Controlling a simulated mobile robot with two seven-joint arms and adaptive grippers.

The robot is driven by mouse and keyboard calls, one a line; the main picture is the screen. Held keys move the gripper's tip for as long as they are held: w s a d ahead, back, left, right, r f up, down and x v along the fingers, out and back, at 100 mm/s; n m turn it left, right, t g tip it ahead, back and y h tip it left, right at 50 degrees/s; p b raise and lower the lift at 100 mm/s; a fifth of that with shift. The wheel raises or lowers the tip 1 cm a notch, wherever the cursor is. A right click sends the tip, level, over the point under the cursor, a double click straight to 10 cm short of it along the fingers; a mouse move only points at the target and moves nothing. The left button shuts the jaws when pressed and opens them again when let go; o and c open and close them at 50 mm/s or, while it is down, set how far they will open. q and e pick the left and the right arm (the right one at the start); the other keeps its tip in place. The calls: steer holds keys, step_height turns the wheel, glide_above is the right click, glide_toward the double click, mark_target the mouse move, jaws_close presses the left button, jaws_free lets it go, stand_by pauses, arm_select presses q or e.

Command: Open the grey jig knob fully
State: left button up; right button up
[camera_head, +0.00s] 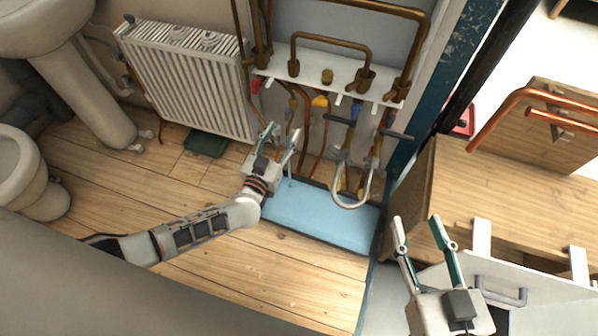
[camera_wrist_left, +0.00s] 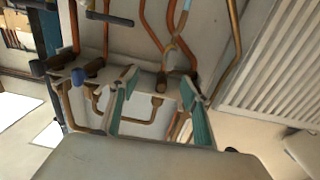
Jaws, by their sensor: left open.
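I cannot make out a grey jig knob for sure in either view. A wooden board with copper pipes (camera_head: 548,104) stands on that bench.
A white shelf (camera_head: 306,80) carries brown pipes and hanging tools, one with a curved silver hook (camera_head: 350,206). A white radiator (camera_head: 187,80) stands to its left. A blue mat (camera_head: 318,222) lies on the floor. The wooden bench (camera_head: 500,185) fills the right.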

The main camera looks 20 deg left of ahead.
arm_select(q)
steer(key=s+d+r+m+g+h+p, duration=0.1)
steer(key=s+d+r+p, duration=0.3)
steer(key=s, duration=0.4)
steer(key=s+d+r+m+g+h+p, duration=0.1)
steer(key=s+d+r+m+h+p, duration=0.1)
steer(key=s+d+r+h+p, duration=0.2)
steer(key=s+d+r, duration=0.2)
steer(key=s+r, duration=0.1)
steer(key=s, duration=0.1)
steer(key=shift+s+d+m+g+h+p, duration=0.3)
steer(key=shift+d+m+g, duration=0.1)
arm_select(e)
step_height(320, 180, up, 19)
steer(key=w+n+t+y, duration=0.1)
steer(key=w+t, duration=0.1)
steer(key=shift+f+t, duration=0.15)
steer(key=shift+t, duration=0.25)
steer(key=shift+f, duration=0.1)
